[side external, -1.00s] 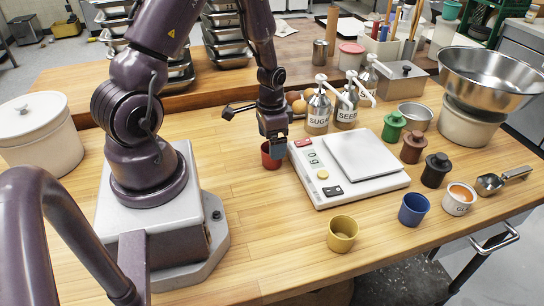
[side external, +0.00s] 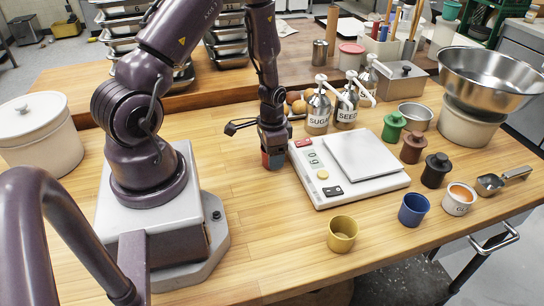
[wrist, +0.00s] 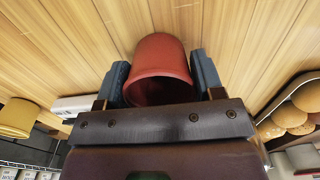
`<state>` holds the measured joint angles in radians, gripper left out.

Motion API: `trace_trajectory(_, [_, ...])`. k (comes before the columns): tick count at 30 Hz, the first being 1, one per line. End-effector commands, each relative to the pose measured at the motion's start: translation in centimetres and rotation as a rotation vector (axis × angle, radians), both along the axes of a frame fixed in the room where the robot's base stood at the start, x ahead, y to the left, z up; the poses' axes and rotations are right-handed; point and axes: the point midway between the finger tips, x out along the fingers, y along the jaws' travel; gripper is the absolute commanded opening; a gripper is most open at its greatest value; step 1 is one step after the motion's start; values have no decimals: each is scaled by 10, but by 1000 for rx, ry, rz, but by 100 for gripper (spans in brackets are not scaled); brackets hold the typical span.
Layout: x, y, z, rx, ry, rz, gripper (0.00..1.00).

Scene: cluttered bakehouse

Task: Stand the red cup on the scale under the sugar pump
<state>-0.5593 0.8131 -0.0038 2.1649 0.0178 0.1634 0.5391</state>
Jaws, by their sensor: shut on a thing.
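The red cup (wrist: 162,58) is between the two fingers in the wrist view, its open mouth towards my gripper. My gripper (side external: 272,162) points down, shut on the cup, just left of the scale. In the side view only a strip of the red cup (side external: 265,159) shows; the fingers hide the rest. It is at or close to the table top; I cannot tell whether it touches. The white scale (side external: 322,190) has an empty square plate (side external: 360,155). The sugar pump (side external: 318,115), a steel jar with a spout, stands behind the scale.
The seed pump (side external: 346,110) stands right of the sugar pump. Green (side external: 393,127), brown (side external: 412,147) and black (side external: 435,170) lidded pots line the scale's right. Yellow (side external: 342,234) and blue (side external: 413,209) cups stand in front. Round buns (side external: 298,103) lie behind my gripper.

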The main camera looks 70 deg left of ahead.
Motion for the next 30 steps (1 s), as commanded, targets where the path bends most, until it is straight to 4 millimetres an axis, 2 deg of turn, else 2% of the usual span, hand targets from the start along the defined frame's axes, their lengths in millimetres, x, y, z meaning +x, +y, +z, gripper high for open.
trace_trajectory(5, [0, 0, 1, 0, -1, 0, 35])
trace_trajectory(10, [1, 0, 10, 2, -3, 0, 35])
trace_trajectory(14, [1, 1, 28, 3, -5, 1, 35])
trace_trajectory(21, [1, 1, 74, 3, -6, 1, 35])
trace_trajectory(24, [1, 0, 88, 2, -4, 1, 35])
trace_trajectory(30, [0, 0, 100, 0, -1, 14, 35])
